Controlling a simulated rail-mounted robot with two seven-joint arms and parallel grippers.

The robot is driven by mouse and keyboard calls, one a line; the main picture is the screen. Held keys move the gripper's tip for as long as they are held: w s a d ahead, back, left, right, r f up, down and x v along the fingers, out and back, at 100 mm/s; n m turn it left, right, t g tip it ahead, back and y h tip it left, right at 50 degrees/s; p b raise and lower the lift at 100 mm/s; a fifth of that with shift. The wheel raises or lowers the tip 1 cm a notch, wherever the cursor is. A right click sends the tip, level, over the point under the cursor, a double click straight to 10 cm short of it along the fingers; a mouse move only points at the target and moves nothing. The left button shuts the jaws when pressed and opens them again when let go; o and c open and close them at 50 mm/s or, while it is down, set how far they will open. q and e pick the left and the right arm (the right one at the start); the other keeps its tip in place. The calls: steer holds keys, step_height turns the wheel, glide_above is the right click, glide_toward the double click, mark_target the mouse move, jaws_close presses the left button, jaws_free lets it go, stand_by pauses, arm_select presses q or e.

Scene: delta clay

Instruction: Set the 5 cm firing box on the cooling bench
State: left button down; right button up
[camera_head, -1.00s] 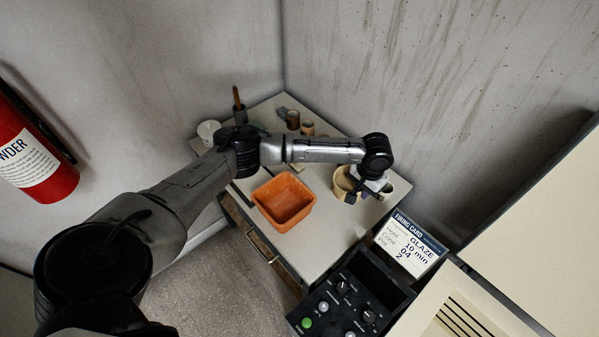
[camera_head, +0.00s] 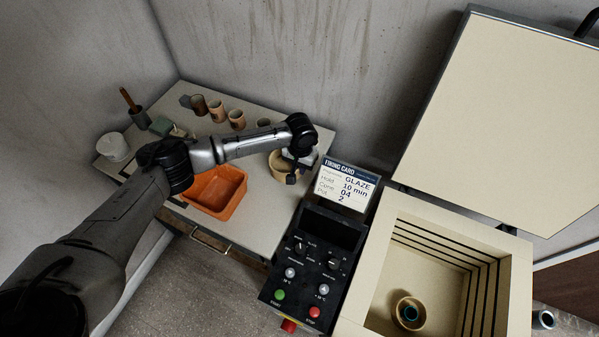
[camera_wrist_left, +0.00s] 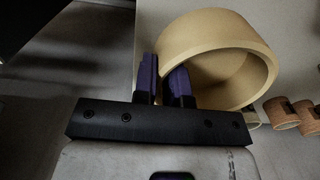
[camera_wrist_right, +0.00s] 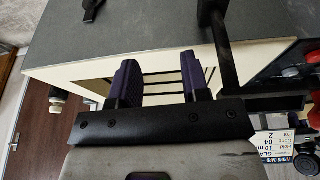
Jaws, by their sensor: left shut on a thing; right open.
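A round, open tan firing box (camera_head: 279,168) is at my left gripper (camera_head: 291,174), over or on the right part of the pale bench (camera_head: 262,221). In the left wrist view my left gripper (camera_wrist_left: 164,85) is shut on the wall of this firing box (camera_wrist_left: 205,35), which looks empty inside. I cannot tell its size or whether it touches the bench top. A second round tan box (camera_head: 401,301) stands on the kiln floor with a small blue-rimmed pot (camera_head: 410,313) in it. My right gripper (camera_wrist_right: 160,80) is open and empty in the right wrist view.
An orange bin (camera_head: 215,192), several brown cups (camera_head: 217,111), a white pot (camera_head: 114,147) and a tool holder stand on the bench. The firing card (camera_head: 345,187) and control box (camera_head: 312,262) lie between bench and kiln (camera_head: 376,258). The kiln lid (camera_head: 500,115) is up.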

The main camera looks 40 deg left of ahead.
arm_select(q)
step_height(320, 180, down, 4)
steer(key=shift+r+b, duration=0.2)
steer(key=shift+b, duration=0.15)
steer(key=c, duration=1.2)
jaws_free()
steer(key=shift+f, duration=0.1)
steer(key=shift+r, duration=0.3)
step_height(320, 180, up, 12)
steer(key=shift+f+p, duration=0.15)
steer(key=shift+p, duration=1.05)
